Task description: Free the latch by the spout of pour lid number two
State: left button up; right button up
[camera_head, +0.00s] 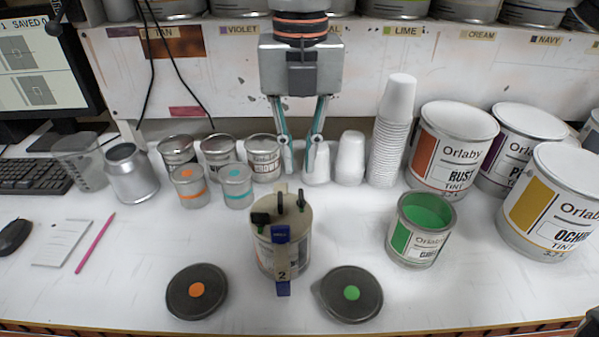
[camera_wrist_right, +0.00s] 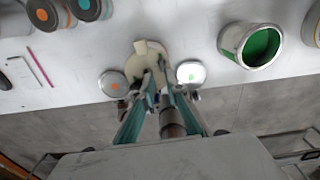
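Pour lid number two (camera_head: 292,212) is cream-coloured and sits on a can in the middle of the table. My right gripper (camera_head: 303,172) points down, fingers apart and empty, and appears just behind the lid in the head view. In the wrist view the right gripper (camera_wrist_right: 160,82) partly covers the lid (camera_wrist_right: 150,55). My left gripper is not in view.
Round lids with an orange dot (camera_head: 197,291) and a green dot (camera_head: 349,294) lie either side of the can. An open green paint tin (camera_head: 420,230) stands right. Small tins (camera_head: 220,152), paper cups (camera_head: 391,140) and large paint cans (camera_head: 450,148) line the back.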

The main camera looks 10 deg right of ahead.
aim_at(301, 195)
jog(key=shift+w+d, duration=0.1)
jog(key=shift+d, duration=0.1)
jog(key=shift+s+f, duration=0.55)
jog(key=shift+f, duration=0.35)
notch_tip(301, 195, down, 4)
jog(key=shift+w+r, duration=0.1)
jog(key=shift+w, duration=0.05)
jog(key=shift+f, duration=0.6)
jog(key=shift+a+f, duration=0.1)
jog(key=shift+f, duration=0.1)
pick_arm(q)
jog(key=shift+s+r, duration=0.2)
pick_arm(e)
jog(key=shift+c, duration=0.3)
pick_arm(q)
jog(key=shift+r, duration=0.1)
pick_arm(e)
grip_shut()
